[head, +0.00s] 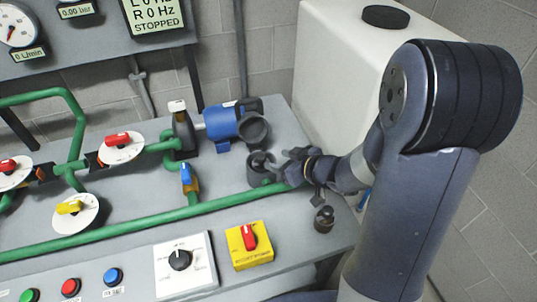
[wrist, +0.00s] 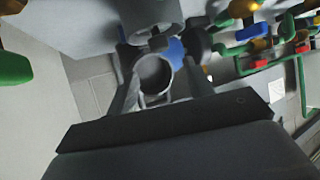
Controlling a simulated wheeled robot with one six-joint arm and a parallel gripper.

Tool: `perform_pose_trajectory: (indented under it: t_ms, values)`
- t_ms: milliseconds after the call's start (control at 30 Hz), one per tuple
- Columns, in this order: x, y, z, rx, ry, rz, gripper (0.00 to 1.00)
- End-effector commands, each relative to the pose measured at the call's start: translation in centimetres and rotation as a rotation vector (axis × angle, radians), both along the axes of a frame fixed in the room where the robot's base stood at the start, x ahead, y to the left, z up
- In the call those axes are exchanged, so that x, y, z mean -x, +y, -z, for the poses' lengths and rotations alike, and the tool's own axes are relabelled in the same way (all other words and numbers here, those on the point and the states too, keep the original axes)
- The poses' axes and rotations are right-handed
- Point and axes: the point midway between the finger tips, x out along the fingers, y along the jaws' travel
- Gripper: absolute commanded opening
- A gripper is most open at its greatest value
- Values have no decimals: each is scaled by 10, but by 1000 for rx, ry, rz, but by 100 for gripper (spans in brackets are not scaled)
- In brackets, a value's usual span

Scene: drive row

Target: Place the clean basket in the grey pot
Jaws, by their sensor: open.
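The grey pot (head: 259,171) is a dark open cup on the bench below the blue motor, beside the green pipe. My gripper (head: 288,160) is just to its right, its jaws open towards it. In the wrist view, an open round grey rim (wrist: 155,75) shows between the spread fingers of my gripper (wrist: 155,90). I see no grip on it, and cannot tell whether it is the pot or a basket in it. A small dark round piece with a raised loop (head: 324,220) stands near the bench's right edge; I cannot tell whether it is the clean basket.
A blue motor (head: 221,122) with a dark round housing (head: 254,129) stands behind the pot. Green pipe (head: 220,204) crosses the bench in front. A yellow switch box (head: 249,245) is near the front edge. A large white tank (head: 335,75) stands behind right.

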Motion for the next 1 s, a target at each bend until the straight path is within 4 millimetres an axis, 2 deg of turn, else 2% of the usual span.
perform_pose_trajectory:
  t_ms: [100,300,1000]
  values:
    - [11,-11,-10,-1,-1,2,49]
    - [19,-17,-14,1,-1,0,49]
    - [19,-17,-14,0,0,-1,49]
